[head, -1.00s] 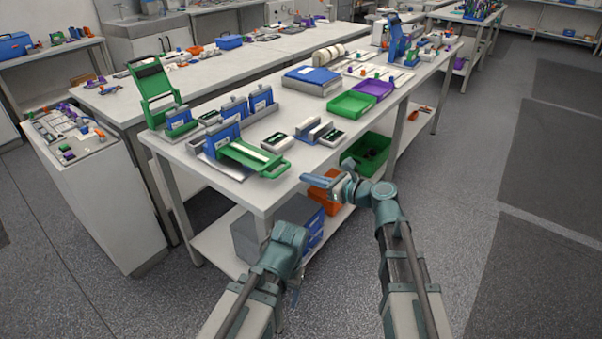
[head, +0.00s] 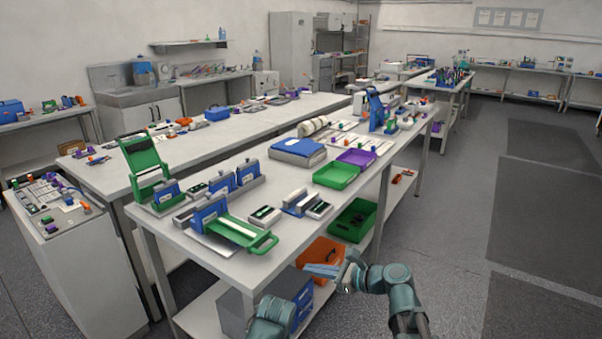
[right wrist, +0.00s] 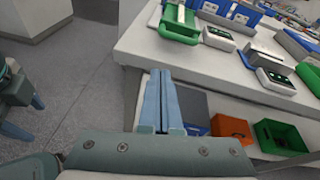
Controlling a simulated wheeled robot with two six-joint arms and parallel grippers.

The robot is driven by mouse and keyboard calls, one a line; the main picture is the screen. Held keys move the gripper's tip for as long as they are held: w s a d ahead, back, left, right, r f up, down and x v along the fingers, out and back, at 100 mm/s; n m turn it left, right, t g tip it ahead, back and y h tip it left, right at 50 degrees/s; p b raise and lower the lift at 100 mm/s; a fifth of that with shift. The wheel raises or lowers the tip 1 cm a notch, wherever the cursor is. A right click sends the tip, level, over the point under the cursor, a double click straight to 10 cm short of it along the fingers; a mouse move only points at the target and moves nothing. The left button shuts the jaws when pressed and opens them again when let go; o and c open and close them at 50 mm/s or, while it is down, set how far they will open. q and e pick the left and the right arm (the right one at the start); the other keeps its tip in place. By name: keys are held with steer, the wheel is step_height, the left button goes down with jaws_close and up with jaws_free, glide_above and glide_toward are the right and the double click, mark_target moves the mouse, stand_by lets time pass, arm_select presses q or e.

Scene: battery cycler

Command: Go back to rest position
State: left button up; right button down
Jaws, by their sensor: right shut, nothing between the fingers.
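My right gripper (head: 322,270) is in front of the near bench edge in the head view, at about the height of the lower shelf in the picture. Its two blue fingers lie together and hold nothing; the right wrist view shows them side by side (right wrist: 161,100). My left arm (head: 270,318) shows at the bottom of the head view, but its gripper fingers are out of sight.
The white bench (head: 215,258) carries blue cycler blocks, a green-handled clamp (head: 245,232), a green tray (head: 336,175) and a purple tray (head: 357,158). Orange (head: 322,254) and green (head: 354,220) bins sit below. Open floor (head: 450,215) lies to the right.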

steer(key=s+a+f+n+g+h+p, duration=0.3)
steer(key=s+a+n+g, duration=0.15)
steer(key=s+n, duration=0.3)
arm_select(q)
step_height(320, 180, up, 10)
steer(key=p, duration=0.5)
steer(key=shift+f+p, duration=0.2)
steer(key=shift+p, duration=0.2)
arm_select(e)
steer(key=s+d+f+n+g+h, duration=0.1)
steer(key=s+d+n+h, duration=0.1)
steer(key=s+n+h, duration=0.3)
steer(key=s+d+f+n+g+h, duration=0.2)
steer(key=s+n+h, duration=0.3)
steer(key=n, duration=0.9)
steer(key=shift+s+d+h, duration=0.4)
steer(key=shift+s+d, duration=0.35)
steer(key=shift+s, duration=0.05)
arm_select(q)
steer(key=shift+c, duration=0.2)
arm_select(e)
steer(key=shift+g, duration=0.25)
